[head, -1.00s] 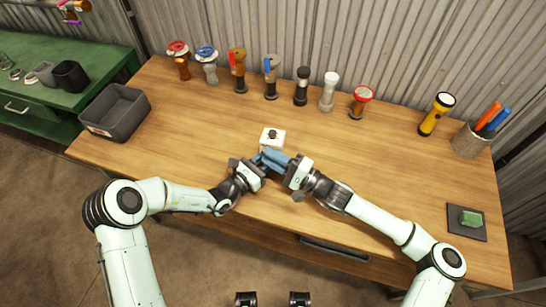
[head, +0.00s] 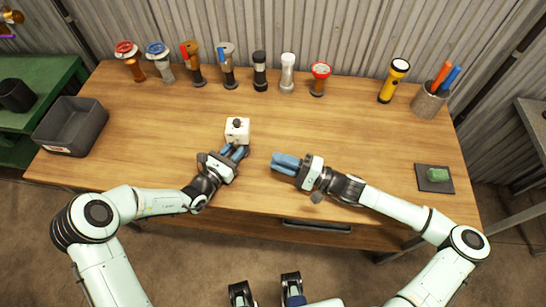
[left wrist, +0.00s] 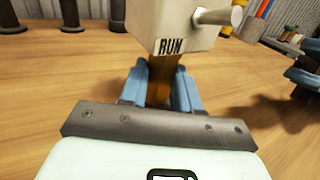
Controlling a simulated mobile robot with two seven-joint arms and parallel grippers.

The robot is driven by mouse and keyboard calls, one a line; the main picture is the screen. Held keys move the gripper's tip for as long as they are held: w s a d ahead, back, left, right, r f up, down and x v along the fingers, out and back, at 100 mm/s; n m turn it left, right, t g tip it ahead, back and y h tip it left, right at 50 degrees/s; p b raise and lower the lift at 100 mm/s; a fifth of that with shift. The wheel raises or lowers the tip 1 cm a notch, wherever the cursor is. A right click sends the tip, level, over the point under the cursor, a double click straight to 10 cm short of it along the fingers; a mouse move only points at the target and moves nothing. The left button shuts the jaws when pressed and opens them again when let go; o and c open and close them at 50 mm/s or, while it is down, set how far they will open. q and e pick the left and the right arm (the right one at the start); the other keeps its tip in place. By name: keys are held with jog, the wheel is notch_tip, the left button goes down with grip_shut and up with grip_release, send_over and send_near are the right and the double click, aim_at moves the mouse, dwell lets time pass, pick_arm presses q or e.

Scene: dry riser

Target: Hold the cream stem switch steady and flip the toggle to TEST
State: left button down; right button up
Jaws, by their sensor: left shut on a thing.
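The cream stem switch (head: 237,133) is a cream box with a dark round part on top, near the middle of the table. In the left wrist view its box (left wrist: 172,22) carries a RUN label, and its toggle lever (left wrist: 218,16) sticks out to the right. A brownish stem (left wrist: 160,84) runs down below the box. My left gripper (head: 236,152) is shut on this stem, with its blue fingers on either side. My right gripper (head: 284,162) is to the right of the switch, apart from it. Whether its blue fingers are parted is unclear.
Several valves and torches, including a white torch (head: 287,72), stand along the back. A grey bin (head: 88,128) is at the left. A pen pot (head: 428,103) and a dark mat (head: 424,187) with a green block are at the right.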

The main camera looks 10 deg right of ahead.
pick_arm(q)
jog(key=c, duration=0.7)
grip_release()
jog(key=shift+c, duration=0.2)
